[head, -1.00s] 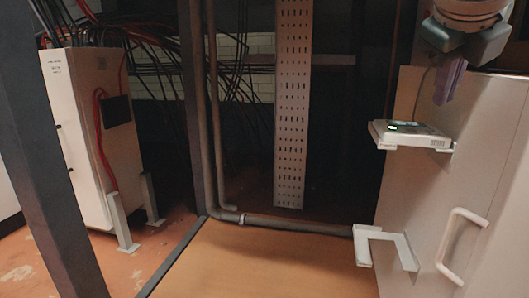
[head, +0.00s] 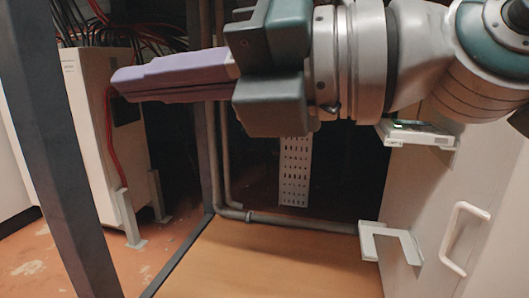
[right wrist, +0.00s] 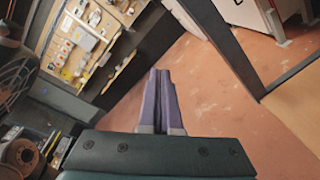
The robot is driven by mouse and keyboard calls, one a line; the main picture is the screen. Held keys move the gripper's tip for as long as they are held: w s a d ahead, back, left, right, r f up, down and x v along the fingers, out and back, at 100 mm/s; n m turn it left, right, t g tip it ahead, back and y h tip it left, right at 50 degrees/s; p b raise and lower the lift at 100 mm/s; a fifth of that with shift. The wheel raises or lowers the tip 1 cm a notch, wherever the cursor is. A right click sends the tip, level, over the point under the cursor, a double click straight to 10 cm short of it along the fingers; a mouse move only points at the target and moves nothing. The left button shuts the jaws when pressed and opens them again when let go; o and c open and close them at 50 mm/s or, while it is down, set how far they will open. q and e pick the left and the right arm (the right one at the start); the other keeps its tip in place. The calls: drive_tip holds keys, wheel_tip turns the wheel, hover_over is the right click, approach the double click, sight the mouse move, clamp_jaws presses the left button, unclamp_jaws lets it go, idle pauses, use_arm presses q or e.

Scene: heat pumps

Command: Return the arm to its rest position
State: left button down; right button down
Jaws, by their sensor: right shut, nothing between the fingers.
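My right gripper (head: 120,84) reaches in from the right across the upper part of the head view, with its purple fingers pointing left. The fingers are shut together with nothing between them. In the right wrist view the two purple fingers (right wrist: 160,85) lie side by side, closed, above the reddish floor. My right arm hides part of the perforated metal strip and the upper background. My left gripper is not in view.
A small device with a green display (head: 415,132) sits on a shelf on the white panel (head: 460,190) at right. A white bracket (head: 390,237) and handle (head: 462,235) stick out from it. A dark post (head: 50,170) stands left. A tool board (right wrist: 100,45) shows in the wrist view.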

drive_tip(key=w+d+r+m+t+y, duration=0.1)
drive_tip(key=d+r+m+t, duration=0.6)
drive_tip(key=m+t, duration=0.5)
drive_tip(key=w+d+f+m+t+h, duration=0.25)
drive_tip(key=d+f+m+h, duration=0.85)
drive_tip(key=d+m+h, duration=0.75)
drive_tip(key=s+d+f+m+g, duration=0.1)
drive_tip(key=s+f+m+g, duration=0.35)
drive_tip(key=f, duration=0.35)
drive_tip(key=s+d+f+m+g, duration=0.1)
drive_tip(key=s+f+m+g, duration=0.2)
drive_tip(key=s+f+g, duration=0.35)
drive_tip(key=s+f+g+y+p, duration=0.2)
drive_tip(key=s+f+g, duration=0.3)
drive_tip(key=s, duration=0.7)
wheel_tip(320, 180, up, 87)
drive_tip(key=p, duration=8.7)
drive_tip(key=shift+w+a+r+p, duration=0.15)
drive_tip(key=shift+w+a+p, duration=0.05)
drive_tip(key=shift+a+p, duration=0.2)
